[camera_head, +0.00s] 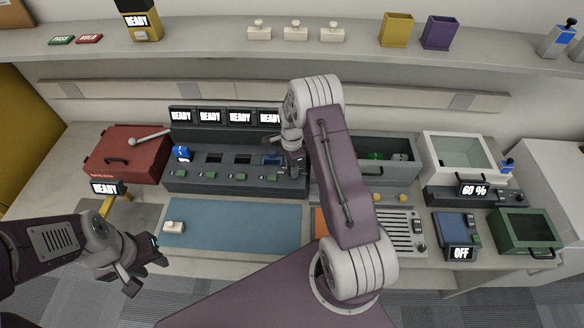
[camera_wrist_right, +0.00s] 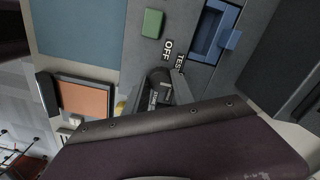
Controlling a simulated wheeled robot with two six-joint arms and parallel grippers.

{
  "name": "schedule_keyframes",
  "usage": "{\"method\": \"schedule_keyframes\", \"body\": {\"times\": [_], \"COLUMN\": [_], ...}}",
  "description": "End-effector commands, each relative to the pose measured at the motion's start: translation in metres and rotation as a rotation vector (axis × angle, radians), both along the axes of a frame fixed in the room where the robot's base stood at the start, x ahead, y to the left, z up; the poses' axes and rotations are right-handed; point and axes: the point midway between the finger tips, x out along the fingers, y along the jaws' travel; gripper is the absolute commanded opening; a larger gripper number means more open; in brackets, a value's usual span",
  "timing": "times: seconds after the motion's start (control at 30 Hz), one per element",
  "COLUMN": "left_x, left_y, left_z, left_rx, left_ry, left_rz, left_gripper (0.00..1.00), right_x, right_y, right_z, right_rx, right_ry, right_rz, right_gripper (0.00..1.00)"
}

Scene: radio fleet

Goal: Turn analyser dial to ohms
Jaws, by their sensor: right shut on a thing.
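The dark grey analyser bank (camera_head: 235,187) stands at the back of the bench, with a row of READY screens above it. My right gripper (camera_head: 293,168) reaches down to its right end and is shut on a small dark dial (camera_wrist_right: 160,77). The dial shows in the right wrist view beside the labels OFF and TEST. A third label by the dial is partly hidden and I cannot read it. My arm hides much of the dial in the head view, so its exact setting is unclear. My left gripper (camera_head: 145,272) is open and empty, over the bench's front edge.
A blue mat (camera_head: 230,225) lies before the bank, with a small cream block (camera_head: 174,227) on its left. A red box (camera_head: 128,150) is at the left. A grey bin (camera_head: 405,172), white bin (camera_head: 458,150) and green tray (camera_head: 527,230) are at the right.

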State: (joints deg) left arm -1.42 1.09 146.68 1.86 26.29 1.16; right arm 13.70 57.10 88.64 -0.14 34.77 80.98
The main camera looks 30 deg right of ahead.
Motion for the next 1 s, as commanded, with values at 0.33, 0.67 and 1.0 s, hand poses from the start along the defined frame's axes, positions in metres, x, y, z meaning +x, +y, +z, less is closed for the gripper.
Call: {"method": "schedule_keyframes", "body": {"times": [0.33,0.67,1.0], "left_x": [0.0,0.0,0.0], "left_y": [0.0,0.0,0.0], "left_z": [0.0,0.0,-0.017], "left_rx": [0.0,0.0,0.0], "left_ry": [0.0,0.0,0.0], "left_rz": [0.0,0.0,0.0], "left_gripper": [0.36,0.36,0.36], "right_x": [0.001,0.0,0.002], "right_y": [0.0,0.0,-0.001], "right_z": [0.001,0.001,0.06], "right_rx": [-0.001,0.0,-0.002], "right_ry": [-0.003,-0.001,-0.007], "right_rz": [0.0,0.001,0.001], "right_gripper": [0.41,0.52,0.52]}}
